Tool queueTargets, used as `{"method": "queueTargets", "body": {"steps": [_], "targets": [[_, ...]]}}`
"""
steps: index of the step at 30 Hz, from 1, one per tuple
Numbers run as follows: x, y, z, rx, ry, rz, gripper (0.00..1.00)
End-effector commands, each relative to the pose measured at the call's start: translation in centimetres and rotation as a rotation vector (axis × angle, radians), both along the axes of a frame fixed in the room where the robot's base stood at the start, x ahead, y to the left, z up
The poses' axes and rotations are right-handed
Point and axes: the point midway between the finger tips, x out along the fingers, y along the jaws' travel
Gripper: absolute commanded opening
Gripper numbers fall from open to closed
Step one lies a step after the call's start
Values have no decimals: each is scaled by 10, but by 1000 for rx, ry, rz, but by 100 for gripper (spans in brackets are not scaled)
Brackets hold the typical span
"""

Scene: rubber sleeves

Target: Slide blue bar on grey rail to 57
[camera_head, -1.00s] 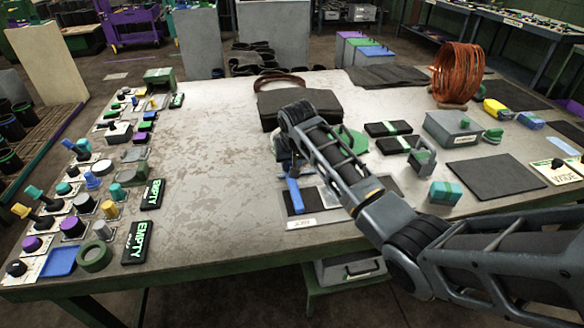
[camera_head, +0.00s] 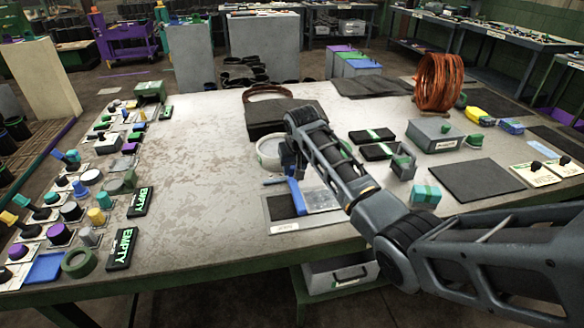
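The blue bar (camera_head: 297,197) stands out as a narrow upright-looking strip on a flat board with a dark pad (camera_head: 282,207) near the table's front edge. A pale plate lies just right of the bar. The grey rail is not clearly made out, and no scale numbers can be read. My gripper (camera_head: 291,172) is at the far end of my arm, just above and behind the blue bar. It is dark, small and partly covered by my arm, so its fingers and any contact with the bar cannot be told.
A white round dish (camera_head: 268,153) is close behind my gripper. A dark block (camera_head: 268,120) lies beyond it. A grey bracket (camera_head: 403,163), a teal box (camera_head: 425,195) and a grey box (camera_head: 436,137) are to the right. The left-middle of the table (camera_head: 200,180) is clear.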

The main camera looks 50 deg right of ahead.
Motion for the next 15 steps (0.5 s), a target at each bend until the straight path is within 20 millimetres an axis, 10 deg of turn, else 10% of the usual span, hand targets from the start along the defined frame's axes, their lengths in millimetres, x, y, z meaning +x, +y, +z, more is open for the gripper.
{"method": "queueTargets", "body": {"steps": [15], "targets": [[0,2,3,1,-2,2,53]]}}
